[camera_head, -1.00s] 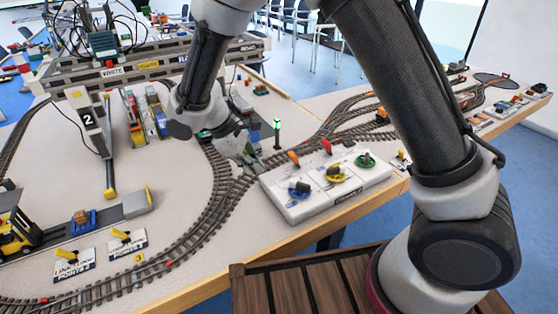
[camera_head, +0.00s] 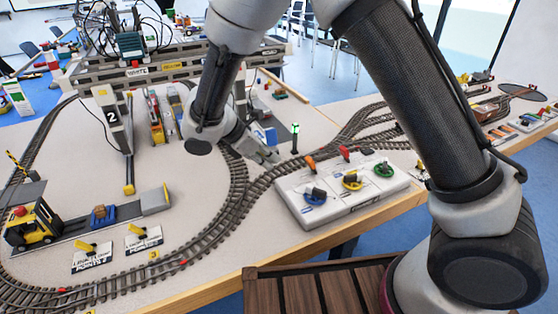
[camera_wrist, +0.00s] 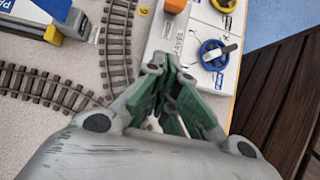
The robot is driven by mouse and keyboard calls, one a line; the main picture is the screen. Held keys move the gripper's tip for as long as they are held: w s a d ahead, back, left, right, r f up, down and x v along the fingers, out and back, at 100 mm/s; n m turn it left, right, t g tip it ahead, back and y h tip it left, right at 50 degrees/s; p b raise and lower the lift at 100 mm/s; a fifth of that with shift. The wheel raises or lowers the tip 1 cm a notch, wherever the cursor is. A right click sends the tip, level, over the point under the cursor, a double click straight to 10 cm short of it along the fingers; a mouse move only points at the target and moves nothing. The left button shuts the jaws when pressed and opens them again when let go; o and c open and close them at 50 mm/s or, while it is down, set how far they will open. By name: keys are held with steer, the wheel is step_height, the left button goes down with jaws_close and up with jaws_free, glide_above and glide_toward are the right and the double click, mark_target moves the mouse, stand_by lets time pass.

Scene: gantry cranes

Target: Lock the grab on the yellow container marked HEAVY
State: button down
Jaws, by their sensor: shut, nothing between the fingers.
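My gripper (camera_head: 266,156) is shut and empty at the left end of the white control box (camera_head: 340,208), above the track. In the wrist view my gripper (camera_wrist: 160,66) has its green fingers together, close to the box's labelled edge. The box bears a blue knob (camera_head: 315,194), a yellow knob (camera_head: 352,180) and a green knob (camera_head: 384,170), with orange, red and dark levers behind. The blue knob (camera_wrist: 214,53) shows right of my fingers in the wrist view. I cannot make out a yellow container marked HEAVY; my arm hides part of the crane area.
A grey gantry beam with WHITE and YELLOW labels (camera_head: 138,72) spans the back. A post marked 2 (camera_head: 111,117) and slim upright containers stand before it. A yellow forklift (camera_head: 33,226) and track curves lie left. A green signal (camera_head: 295,137) stands behind the box.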

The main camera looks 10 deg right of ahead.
mark_target(310, 158)
steer(key=x, duration=0.9)
steer(key=shift+s, duration=0.1)
steer(key=shift+w+d+r, duration=0.25)
steer(key=shift+d+r, duration=0.1)
steer(key=shift+d, duration=0.2)
steer(key=shift+w+d+r, duration=0.2)
steer(key=shift+d+r, duration=0.2)
steer(key=shift+d, duration=0.15)
steer(key=shift+w+d+r, duration=0.2)
steer(key=shift+d+r, duration=0.05)
steer(key=shift+d, duration=0.25)
steer(key=shift+w+d+r+y, duration=0.1)
steer(key=shift+d+r+y, duration=0.25)
steer(key=shift+y, duration=0.25)
steer(key=shift+w+d+r+g+y, duration=0.3)
steer(key=shift+d+r+g+y, duration=0.45)
steer(key=shift+y, duration=0.45)
steer(key=shift+w+d+r+y, duration=0.3)
steer(key=shift+d+y, duration=0.25)
steer(key=shift+y, duration=0.25)
steer(key=shift+w+d+r+g, duration=0.1)
steer(key=shift+d+r+g, duration=0.15)
steer(key=shift+d, duration=0.25)
